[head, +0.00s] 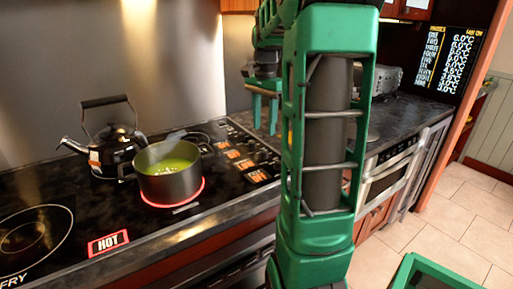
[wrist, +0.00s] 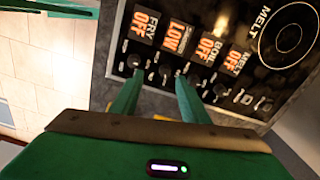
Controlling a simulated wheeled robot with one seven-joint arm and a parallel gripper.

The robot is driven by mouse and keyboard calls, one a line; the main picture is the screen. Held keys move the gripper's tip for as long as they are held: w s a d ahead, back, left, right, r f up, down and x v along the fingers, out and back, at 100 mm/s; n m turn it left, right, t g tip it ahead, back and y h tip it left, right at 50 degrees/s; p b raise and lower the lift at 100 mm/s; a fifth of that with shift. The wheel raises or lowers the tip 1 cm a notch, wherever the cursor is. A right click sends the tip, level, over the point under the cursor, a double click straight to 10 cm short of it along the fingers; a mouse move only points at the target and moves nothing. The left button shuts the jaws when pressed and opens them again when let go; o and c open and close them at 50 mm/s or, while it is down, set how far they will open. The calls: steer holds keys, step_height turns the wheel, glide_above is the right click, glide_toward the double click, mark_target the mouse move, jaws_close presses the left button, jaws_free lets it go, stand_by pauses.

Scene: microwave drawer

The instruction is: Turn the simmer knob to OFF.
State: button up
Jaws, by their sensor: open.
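The simmer knob (wrist: 165,72) is a small dark knob in the wrist view, below the orange label reading LOW (wrist: 173,40). My gripper (wrist: 159,77) is open, with one green finger on each side of the simmer knob in the picture. I cannot tell whether the fingers touch it. In the head view my gripper (head: 264,128) points down over the far end of the cooktop, partly behind my arm. The fry knob (wrist: 134,61) is close to the left fingertip, and the boil knob (wrist: 195,82) is just right of the right one. Both have labels reading OFF.
A pot of green liquid (head: 169,184) stands on a glowing red ring, left of my arm. A HOT sign (head: 108,243) is lit on the cooktop. The melt knob (wrist: 221,91) is further right, labelled OFF.

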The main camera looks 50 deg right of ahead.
mark_target(265, 151)
steer(key=shift+m, duration=0.6)
steer(key=f, duration=0.3)
steer(key=w+d+f, duration=0.1)
steer(key=f, duration=0.3)
steer(key=d+f, duration=0.1)
steer(key=f, duration=0.2)
steer(key=shift+w+d+f, duration=0.2)
steer(key=shift+f, duration=0.05)
